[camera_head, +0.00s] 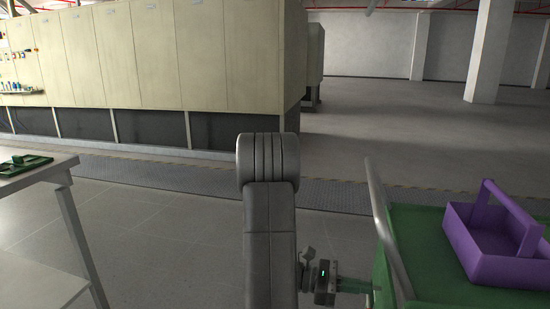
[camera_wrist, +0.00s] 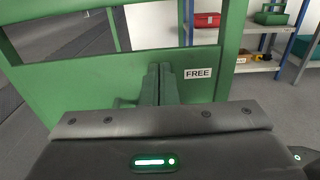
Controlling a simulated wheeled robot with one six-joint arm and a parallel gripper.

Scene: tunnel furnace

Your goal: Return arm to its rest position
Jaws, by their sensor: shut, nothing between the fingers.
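My gripper (camera_wrist: 159,76) shows in the wrist view with its two dark fingers together and nothing between them. The fingers are in front of a green panel (camera_wrist: 70,55) that carries a white label reading FREE (camera_wrist: 198,73). I cannot tell whether the fingertips touch the panel. In the head view my gripper (camera_head: 352,286) is low in the picture, pointing right toward the side of a green cart (camera_head: 408,230). My grey arm stands up in the middle of the head view and hides part of the floor.
A purple carrier (camera_head: 485,240) sits on the green cart at right. A white table (camera_head: 35,170) with a green tray (camera_head: 25,163) stands at left. A long beige furnace (camera_head: 160,60) crosses the back. Shelves with a red box (camera_wrist: 207,20) stand behind the panel. Open floor lies beyond my arm.

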